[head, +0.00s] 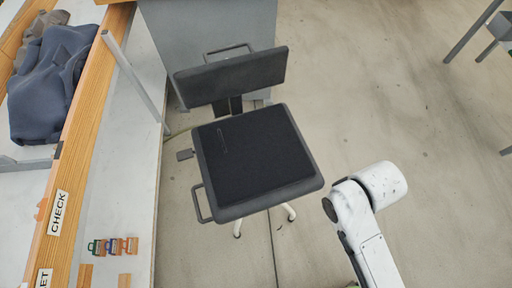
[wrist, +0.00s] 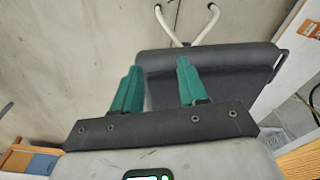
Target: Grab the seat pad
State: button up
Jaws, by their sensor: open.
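The seat pad (head: 250,155) is a flat black square lying on the seat of a dark grey chair (head: 232,78) in the middle of the head view. A short pale mark shows near its upper left. In the wrist view the chair's seat (wrist: 215,58) lies beyond the fingers, partly hidden by them; I cannot clearly tell pad from seat there. My gripper (wrist: 157,85) has two teal fingers, spread apart with nothing between them. The head view does not show the fingers, only my white arm right of the chair.
A wooden-edged bench (head: 75,165) runs along the left, with grey cloth (head: 50,85) on it and small coloured clips (head: 112,246). A grey cabinet (head: 205,30) stands behind the chair. A metal handle (head: 200,204) sticks out at the seat's left. The concrete floor at right is mostly clear.

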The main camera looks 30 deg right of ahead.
aim_at(248, 156)
jog(key=i+j+z, duration=0.1)
jog(key=i+z, duration=0.3)
jog(key=i, duration=0.65)
